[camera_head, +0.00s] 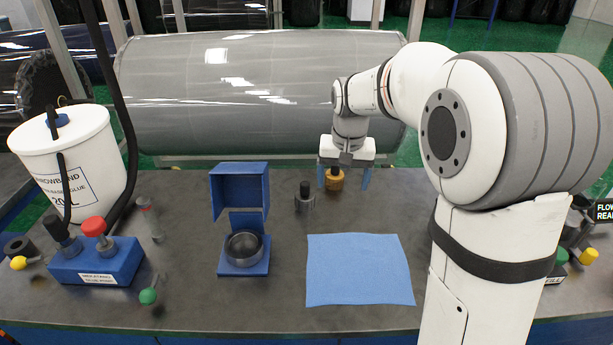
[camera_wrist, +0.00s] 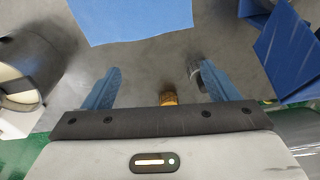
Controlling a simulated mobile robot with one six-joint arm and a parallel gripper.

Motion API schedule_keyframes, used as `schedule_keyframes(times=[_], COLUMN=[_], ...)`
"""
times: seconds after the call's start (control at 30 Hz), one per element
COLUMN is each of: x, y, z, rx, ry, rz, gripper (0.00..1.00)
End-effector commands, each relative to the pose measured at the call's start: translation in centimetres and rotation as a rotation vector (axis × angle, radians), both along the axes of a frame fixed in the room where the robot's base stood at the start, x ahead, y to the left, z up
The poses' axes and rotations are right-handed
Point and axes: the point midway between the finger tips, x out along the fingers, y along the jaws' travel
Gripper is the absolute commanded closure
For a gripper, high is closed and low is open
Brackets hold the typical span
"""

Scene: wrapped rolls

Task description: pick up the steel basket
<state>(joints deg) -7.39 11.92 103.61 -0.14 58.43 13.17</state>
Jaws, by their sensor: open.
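No thing has a plain basket shape. The dark round metal bowl (camera_head: 244,247) sits in a blue stand (camera_head: 239,190) left of the blue cloth. A small steel cylinder (camera_head: 304,203) with a black top stands at the back of the table. A brass-coloured cylinder (camera_head: 335,182) with a black top stands right of it. I cannot tell which steel piece is the basket. My gripper (camera_head: 345,178) is open and empty, by the brass-coloured piece. In the wrist view, my gripper (camera_wrist: 158,82) shows the brass-coloured piece (camera_wrist: 168,98) between its spread fingers; the right finger partly hides the steel cylinder.
A blue cloth (camera_head: 360,270) lies flat on the grey table. A white glue bucket (camera_head: 70,165) and a blue block with knobs (camera_head: 97,262) stand at the left. A large wrapped roll (camera_head: 255,95) lies behind the table. My arm hides part of the right side.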

Motion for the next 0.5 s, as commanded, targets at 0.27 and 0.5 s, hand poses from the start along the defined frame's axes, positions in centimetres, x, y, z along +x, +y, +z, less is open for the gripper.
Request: schedule_keyframes(times=[0.27, 0.5], x=[10.6, 14.9], y=[4.9, 7.7], z=[-5.9, -10.4], rx=[-0.002, -0.006], ry=[0.069, 0.1], rz=[-0.05, -0.081], gripper=[0.19, 0.19])
